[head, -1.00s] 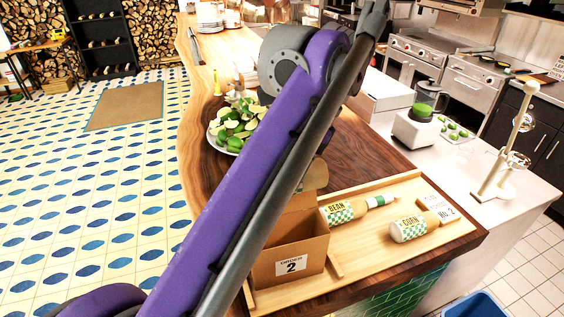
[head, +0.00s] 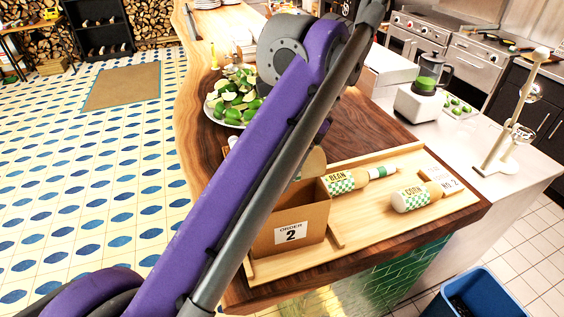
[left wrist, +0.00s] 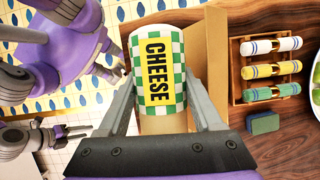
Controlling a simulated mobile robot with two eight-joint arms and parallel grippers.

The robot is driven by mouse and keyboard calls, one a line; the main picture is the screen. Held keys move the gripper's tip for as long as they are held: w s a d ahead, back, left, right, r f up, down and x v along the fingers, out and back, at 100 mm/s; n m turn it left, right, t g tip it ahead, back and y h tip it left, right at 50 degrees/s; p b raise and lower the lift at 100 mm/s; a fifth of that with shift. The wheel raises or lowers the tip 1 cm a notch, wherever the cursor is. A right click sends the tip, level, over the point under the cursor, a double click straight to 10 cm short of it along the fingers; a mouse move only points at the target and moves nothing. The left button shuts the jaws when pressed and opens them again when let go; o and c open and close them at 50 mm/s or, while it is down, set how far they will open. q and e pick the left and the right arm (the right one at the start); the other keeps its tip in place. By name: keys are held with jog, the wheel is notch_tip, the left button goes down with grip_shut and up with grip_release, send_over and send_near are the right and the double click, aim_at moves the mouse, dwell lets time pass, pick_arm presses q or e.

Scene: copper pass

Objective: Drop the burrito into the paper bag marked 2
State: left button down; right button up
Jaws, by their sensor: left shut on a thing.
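The burrito (left wrist: 158,75), in a green-and-white checked wrapper with a yellow CHEESE label, is between the fingers of my left gripper (left wrist: 160,112) in the left wrist view. The gripper is shut on it. In the head view my left arm hides the gripper; a rounded tan end (head: 314,163), probably the burrito's, shows just above the bag's rim. The brown paper bag (head: 312,236), marked ORDER 2, stands upright on the wooden tray. Part of a brown bag wall (left wrist: 216,62) shows beside the burrito in the left wrist view.
The tray (head: 385,228) also holds a BEAN burrito (head: 341,183), a CORN burrito (head: 411,198) and a NO. 2 card (head: 447,184). A plate of limes (head: 236,103) stands behind. A blue bin (head: 478,297) is on the floor at lower right.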

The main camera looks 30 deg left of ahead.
jog(key=shift+w, duration=0.1)
pick_arm(q)
grip_release()
dwell(0.3)
jog(key=shift+w+r, duration=0.1)
jog(key=shift+r, duration=0.05)
pick_arm(e)
jog(key=shift+r, duration=0.1)
pick_arm(q)
jog(key=p+v, duration=0.3)
jog(key=v, duration=0.7)
jog(key=shift+w+d+r, duration=0.1)
jog(key=shift+w+r, duration=0.05)
jog(key=shift+r, duration=0.15)
pick_arm(e)
jog(key=shift+t, duration=0.3)
jog(key=r, duration=0.1)
jog(key=w+r, duration=0.1)
jog(key=r, duration=0.1)
jog(key=w+r, duration=0.1)
jog(key=shift+w+r, duration=0.1)
jog(key=shift+r, duration=0.25)
